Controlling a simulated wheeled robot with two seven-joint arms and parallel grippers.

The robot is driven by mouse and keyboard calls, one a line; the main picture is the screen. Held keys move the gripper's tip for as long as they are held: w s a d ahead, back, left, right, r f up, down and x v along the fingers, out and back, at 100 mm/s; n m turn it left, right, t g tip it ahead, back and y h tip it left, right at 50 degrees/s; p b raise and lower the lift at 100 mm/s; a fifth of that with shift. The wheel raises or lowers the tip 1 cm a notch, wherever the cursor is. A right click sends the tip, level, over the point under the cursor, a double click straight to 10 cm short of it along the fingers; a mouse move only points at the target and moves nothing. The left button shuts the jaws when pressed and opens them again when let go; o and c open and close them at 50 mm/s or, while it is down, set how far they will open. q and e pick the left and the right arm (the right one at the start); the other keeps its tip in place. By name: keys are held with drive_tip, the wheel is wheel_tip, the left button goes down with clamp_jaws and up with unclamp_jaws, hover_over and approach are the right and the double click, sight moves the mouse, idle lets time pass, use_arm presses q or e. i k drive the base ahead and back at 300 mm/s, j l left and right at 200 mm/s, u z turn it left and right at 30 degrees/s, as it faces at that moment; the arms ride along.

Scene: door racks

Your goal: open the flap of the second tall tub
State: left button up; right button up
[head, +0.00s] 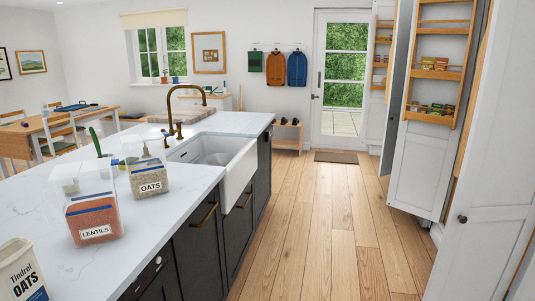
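A clear tub labelled LENTILS (95,215) stands on the white worktop (60,242) at the left, part full of orange-red lentils. Behind it and to its right stands a clear tub labelled OATS (149,182), part full of pale oats. Both have whitish, see-through tops with blue bands or edges. Whether either flap is open or shut is too small to tell. The view does not show which tub counts as the second. Neither of my grippers is in view.
A Tindrel OATS carton (20,272) stands at the near left. A white sink (215,158) with a brass tap (178,110) lies beyond the tubs. Open white doors with wooden racks (436,75) stand at the right. The wooden floor (320,220) between is clear.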

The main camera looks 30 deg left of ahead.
sight(158, 134)
drive_tip(key=i+j+u, duration=0.25)
drive_tip(key=i, duration=0.15)
drive_tip(key=i+u, duration=0.2)
drive_tip(key=i, duration=0.25)
